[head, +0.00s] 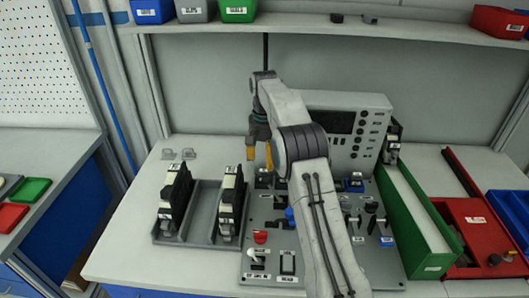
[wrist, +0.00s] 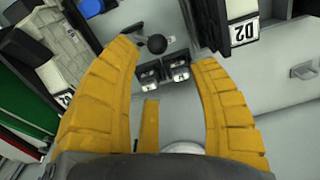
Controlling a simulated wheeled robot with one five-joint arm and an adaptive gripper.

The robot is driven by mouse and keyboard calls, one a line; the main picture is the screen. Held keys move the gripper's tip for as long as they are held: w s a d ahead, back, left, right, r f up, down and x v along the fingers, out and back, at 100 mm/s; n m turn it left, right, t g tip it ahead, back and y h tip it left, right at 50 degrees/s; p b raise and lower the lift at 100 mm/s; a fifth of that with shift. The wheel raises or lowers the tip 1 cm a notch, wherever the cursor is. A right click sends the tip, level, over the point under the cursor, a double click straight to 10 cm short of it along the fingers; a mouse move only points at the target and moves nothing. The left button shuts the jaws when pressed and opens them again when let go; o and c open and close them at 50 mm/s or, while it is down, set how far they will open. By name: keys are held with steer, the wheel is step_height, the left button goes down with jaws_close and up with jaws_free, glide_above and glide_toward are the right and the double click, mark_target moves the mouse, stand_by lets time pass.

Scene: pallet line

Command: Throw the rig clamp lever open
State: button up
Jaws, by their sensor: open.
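My gripper (head: 260,155) has yellow fingers pointing down, spread apart and empty, above the back left of the grey control panel (head: 369,265). In the wrist view, my gripper (wrist: 164,56) frames a lever with a black ball knob (wrist: 157,44), which lies just beyond and between the fingertips. Two small black-and-white switches (wrist: 163,73) sit next to it. No label naming the rig clamp is readable, so I cannot tell for sure which lever it is. Another black-knobbed lever (head: 371,207) stands at the panel's right. My arm hides the panel's middle.
Black-and-white units stand in grey slots left of the panel, one upright unit (head: 230,203) nearest it. A red mushroom button (head: 260,237) and blue knob (head: 290,213) rise from the panel. A grey instrument box (head: 375,103) stands behind; a green bin (head: 408,222) stands right.

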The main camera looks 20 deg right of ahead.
steer(key=shift+r, duration=1)
